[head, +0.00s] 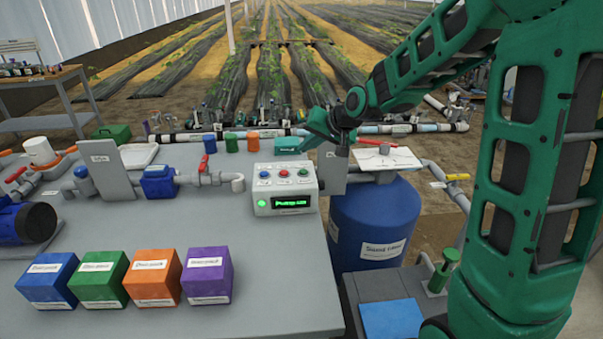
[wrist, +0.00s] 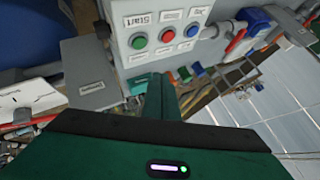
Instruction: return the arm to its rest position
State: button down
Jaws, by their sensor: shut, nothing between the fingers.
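My green arm stands at the right of the head view and reaches left over the blue tank. My gripper (head: 309,140) is shut and empty, above and behind the control box (head: 285,190). The gripper also shows in the wrist view (wrist: 160,90), where its narrow shut fingers point toward the control box (wrist: 118,42). The fingers look apart from the box, though the exact gap is hard to judge. The box has blue, red and green buttons, a lit green lamp and a display with green text.
The blue tank (head: 376,225) with a white sheet (head: 386,158) on top stands under my arm. A grey upright plate (head: 331,170) is close to my gripper. Pipes and valves (head: 200,177) line the bench. Blue, green, orange and purple boxes (head: 207,275) sit in front; the bench's front right is clear.

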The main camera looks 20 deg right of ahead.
dwell(0.4)
jog(key=s+d+g+h, duration=0.2)
jog(key=s+d+h, duration=0.1)
jog(key=s+d, duration=0.75)
jog(key=s+d+m+g, duration=0.1)
jog(key=s+d+g, duration=0.2)
jog(key=s, duration=1.3)
jog(key=s+d+f+m+g, duration=0.1)
jog(key=s+d+g, duration=0.2)
jog(key=s, duration=1.3)
jog(key=shift+s+g+h, duration=0.25)
jog(key=shift+g+h, duration=0.05)
jog(key=shift+f, duration=0.1)
jog(key=shift+w+f, duration=0.3)
jog(key=shift+w, duration=0.35)
